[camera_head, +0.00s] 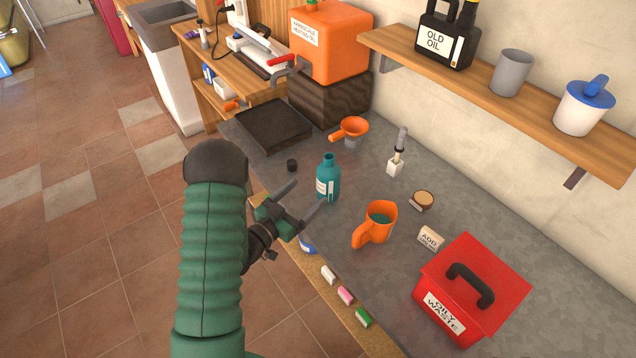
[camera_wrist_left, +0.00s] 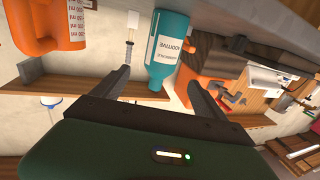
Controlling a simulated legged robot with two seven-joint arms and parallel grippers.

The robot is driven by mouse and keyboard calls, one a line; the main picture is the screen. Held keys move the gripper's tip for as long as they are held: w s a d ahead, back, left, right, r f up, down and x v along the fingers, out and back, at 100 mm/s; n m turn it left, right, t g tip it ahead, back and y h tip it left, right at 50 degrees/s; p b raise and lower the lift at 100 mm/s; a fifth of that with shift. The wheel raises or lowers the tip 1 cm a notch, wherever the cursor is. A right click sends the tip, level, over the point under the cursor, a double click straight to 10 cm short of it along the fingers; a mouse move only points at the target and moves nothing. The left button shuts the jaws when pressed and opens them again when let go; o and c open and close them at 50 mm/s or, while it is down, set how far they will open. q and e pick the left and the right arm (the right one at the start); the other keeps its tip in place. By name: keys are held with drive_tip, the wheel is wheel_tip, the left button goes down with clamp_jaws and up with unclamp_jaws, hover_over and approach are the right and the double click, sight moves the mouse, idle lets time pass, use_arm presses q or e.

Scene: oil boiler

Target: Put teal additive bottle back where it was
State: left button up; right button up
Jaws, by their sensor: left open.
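The teal additive bottle (camera_head: 327,180) stands upright on the grey countertop, its top without a cap. In the left wrist view the bottle (camera_wrist_left: 168,48) shows its white label, just beyond the fingers. My left gripper (camera_head: 304,200) is open, with its fingers pointing at the bottle from the near left side; it also shows in the left wrist view (camera_wrist_left: 160,85). I cannot tell whether a finger touches the bottle. A small black cap (camera_head: 292,165) lies on the counter left of the bottle. My right gripper is not in view.
An orange jug (camera_head: 376,224) with teal liquid stands right of the bottle. An orange funnel (camera_head: 351,129), a brush (camera_head: 397,155), a round tin (camera_head: 423,200) and a red oily waste box (camera_head: 471,290) surround it. A dark tray (camera_head: 273,135) lies behind. A wooden shelf (camera_head: 480,75) overhangs the back.

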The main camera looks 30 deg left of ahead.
use_arm(q)
drive_tip(key=shift+s, duration=0.55)
drive_tip(key=w+d+g, duration=0.1)
drive_tip(key=w+d+f+g+y, duration=0.1)
drive_tip(key=g, duration=0.1)
drive_tip(key=shift+w+d+f, duration=0.1)
drive_tip(key=shift+w+f, duration=0.05)
drive_tip(key=shift+w, duration=0.25)
drive_tip(key=s+d+g, duration=0.1)
drive_tip(key=d+g+y, duration=0.1)
drive_tip(key=d+g, duration=0.1)
drive_tip(key=s+d+f+g, duration=0.1)
drive_tip(key=g, duration=0.1)
drive_tip(key=shift+s+d+f, duration=0.1)
drive_tip(key=shift+s+d, duration=0.25)
drive_tip(key=s+d+n+g, duration=0.1)
drive_tip(key=s+d+g, duration=0.6)
drive_tip(key=s, duration=0.8)
drive_tip(key=d, duration=0.3)
drive_tip(key=shift+s+r, duration=0.2)
drive_tip(key=shift+r, duration=0.2)
drive_tip(key=shift+d, duration=0.3)
